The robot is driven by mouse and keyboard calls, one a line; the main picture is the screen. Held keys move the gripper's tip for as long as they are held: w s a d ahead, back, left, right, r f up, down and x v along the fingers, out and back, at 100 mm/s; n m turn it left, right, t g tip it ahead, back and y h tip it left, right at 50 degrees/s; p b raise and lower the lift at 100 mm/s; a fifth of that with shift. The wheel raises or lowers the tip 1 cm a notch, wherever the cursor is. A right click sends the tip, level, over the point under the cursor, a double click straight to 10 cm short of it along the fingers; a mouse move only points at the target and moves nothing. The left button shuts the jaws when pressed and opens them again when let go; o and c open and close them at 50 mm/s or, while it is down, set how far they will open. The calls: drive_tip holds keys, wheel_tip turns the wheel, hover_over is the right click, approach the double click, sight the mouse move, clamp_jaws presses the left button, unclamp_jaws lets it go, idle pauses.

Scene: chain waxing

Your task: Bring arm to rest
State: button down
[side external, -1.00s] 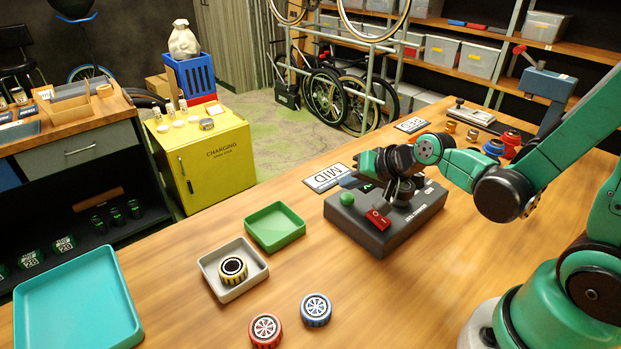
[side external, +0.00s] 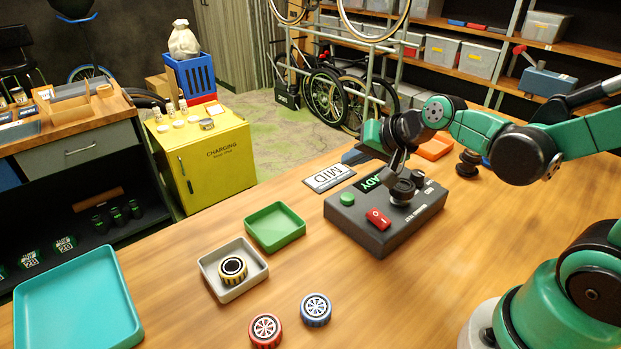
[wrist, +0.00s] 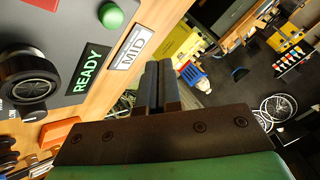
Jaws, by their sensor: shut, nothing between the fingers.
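My gripper (side external: 356,156) hangs in the air behind the dark grey machine (side external: 372,238), above the back edge of the wooden table. In the wrist view its two dark fingers (wrist: 160,85) lie side by side, shut and empty. The machine has a green button (side external: 347,199), a red switch (side external: 378,218), a round black knob (side external: 402,191) and a display reading READY (wrist: 88,68). The fingers touch nothing that I can see. My wrist and forearm reach across from the right, above the table.
A sign reading MID (side external: 328,178) lies behind the machine. A green tray (side external: 275,243), a grey tray (side external: 258,283) holding a yellow-black round piece (side external: 233,268), and red (side external: 265,330) and blue (side external: 316,309) round pieces are at the front. An orange tray (side external: 437,152) lies behind my arm.

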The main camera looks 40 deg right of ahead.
drive_tip(key=s+a+r+n+g+h, duration=0.1)
drive_tip(key=s+a+r+n+g, duration=0.1)
drive_tip(key=s+n, duration=0.4)
drive_tip(key=shift+s+a+n, duration=0.2)
drive_tip(key=shift+s+n, duration=0.15)
drive_tip(key=shift+n, duration=0.55)
wheel_tip(320, 180, up, 6)
drive_tip(key=g, duration=0.7)
hover_over(349, 197)
drive_tip(key=shift+s+f, duration=0.1)
drive_tip(key=shift+s, duration=0.35)
drive_tip(key=shift+f+t, duration=0.1)
drive_tip(key=shift+t, duration=0.2)
drive_tip(key=f, duration=1.4)
drive_tip(key=shift+w, duration=0.4)
